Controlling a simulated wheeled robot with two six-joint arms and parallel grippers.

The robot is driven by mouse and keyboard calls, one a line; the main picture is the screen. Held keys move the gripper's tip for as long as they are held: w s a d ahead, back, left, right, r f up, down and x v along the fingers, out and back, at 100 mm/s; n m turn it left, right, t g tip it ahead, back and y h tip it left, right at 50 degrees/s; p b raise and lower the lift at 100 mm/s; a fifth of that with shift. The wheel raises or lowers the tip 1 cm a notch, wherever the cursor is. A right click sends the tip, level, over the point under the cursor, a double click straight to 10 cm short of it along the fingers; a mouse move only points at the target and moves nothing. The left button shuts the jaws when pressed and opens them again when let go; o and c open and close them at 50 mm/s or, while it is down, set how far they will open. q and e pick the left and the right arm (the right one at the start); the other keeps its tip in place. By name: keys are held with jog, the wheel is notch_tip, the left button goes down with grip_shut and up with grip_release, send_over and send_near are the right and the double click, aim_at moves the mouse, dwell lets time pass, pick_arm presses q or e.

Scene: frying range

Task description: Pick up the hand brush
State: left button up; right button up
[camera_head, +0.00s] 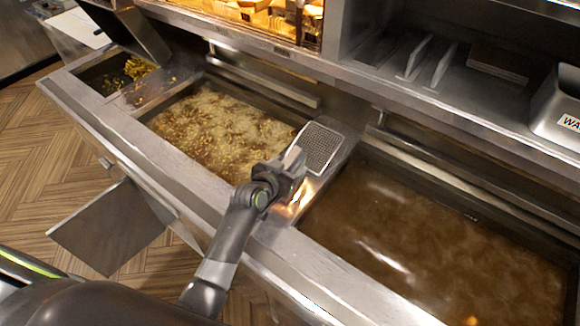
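I cannot make out a hand brush for certain. A rectangular grey thing with a finely dotted face and a pale rim (321,146) lies on the metal strip between the two oil vats; I cannot tell if it is the brush. My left gripper (294,160) is right at its near left side, above the strip. Its fingers are seen from behind and small, so their opening and any contact are unclear. My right gripper is not in view.
The left vat (215,116) holds bubbling oil with frying pieces, the right vat (430,250) dark oil. A raised metal ledge (480,120) runs behind. A labelled metal box (556,108) stands at far right. A metal panel (108,226) juts out at lower left.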

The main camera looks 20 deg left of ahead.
pick_arm(q)
jog(key=c, duration=1)
